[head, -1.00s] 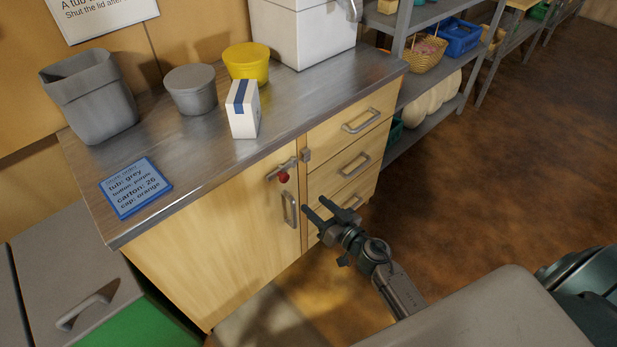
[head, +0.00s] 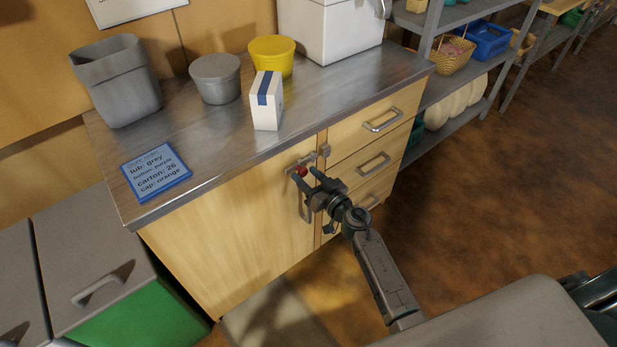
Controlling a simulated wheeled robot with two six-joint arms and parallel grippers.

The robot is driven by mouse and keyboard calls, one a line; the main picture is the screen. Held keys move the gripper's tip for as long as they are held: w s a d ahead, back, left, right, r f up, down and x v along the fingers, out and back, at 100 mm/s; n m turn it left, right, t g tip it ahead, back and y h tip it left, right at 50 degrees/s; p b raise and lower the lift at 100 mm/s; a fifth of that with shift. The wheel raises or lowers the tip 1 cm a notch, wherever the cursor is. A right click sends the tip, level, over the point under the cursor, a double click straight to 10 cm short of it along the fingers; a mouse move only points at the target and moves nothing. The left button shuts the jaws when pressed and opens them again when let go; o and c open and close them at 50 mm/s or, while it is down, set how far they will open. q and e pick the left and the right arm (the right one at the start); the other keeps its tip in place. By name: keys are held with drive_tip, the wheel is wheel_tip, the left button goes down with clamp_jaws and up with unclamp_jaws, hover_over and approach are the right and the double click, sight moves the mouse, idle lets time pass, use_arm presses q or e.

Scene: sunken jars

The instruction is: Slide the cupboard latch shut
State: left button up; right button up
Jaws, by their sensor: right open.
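The cupboard door (head: 235,245) is closed under the metal counter. Its latch (head: 303,161) is a small metal bolt with a red knob (head: 301,171), near the door's upper right corner. A metal keeper (head: 325,151) sits just right of it on the frame, and a small stretch between them is hard to make out. My right gripper (head: 306,178) is open, with its fingertips right at the red knob. I cannot tell whether they touch it. The gripper partly hides the door handle (head: 304,205). My left gripper is not in view.
On the counter (head: 215,140) stand a grey bin (head: 117,85), a grey tub (head: 216,80), a yellow tub (head: 272,57), a white carton (head: 267,105), a white box (head: 330,30) and a blue-edged card (head: 156,172). Drawers (head: 375,160) lie right of the door. Open floor is at right.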

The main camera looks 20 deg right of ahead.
sight(309, 160)
drive_tip(key=shift+c, duration=0.4)
clamp_jaws()
drive_tip(key=shift+d, duration=0.2)
drive_tip(key=d, duration=0.1)
drive_tip(key=w+d+p, duration=0.1)
drive_tip(key=d, duration=0.1)
drive_tip(key=shift+w+d, duration=0.15)
drive_tip(key=shift+d, duration=0.15)
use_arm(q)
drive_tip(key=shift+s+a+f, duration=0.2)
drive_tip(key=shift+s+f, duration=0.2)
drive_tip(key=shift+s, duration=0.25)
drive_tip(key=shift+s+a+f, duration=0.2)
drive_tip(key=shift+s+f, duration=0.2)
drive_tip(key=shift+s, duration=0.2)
use_arm(e)
drive_tip(key=shift+c, duration=0.4)
unclamp_jaws()
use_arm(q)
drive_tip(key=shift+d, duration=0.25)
use_arm(e)
drive_tip(key=shift+o, duration=0.8)
drive_tip(key=shift+d, duration=0.1)
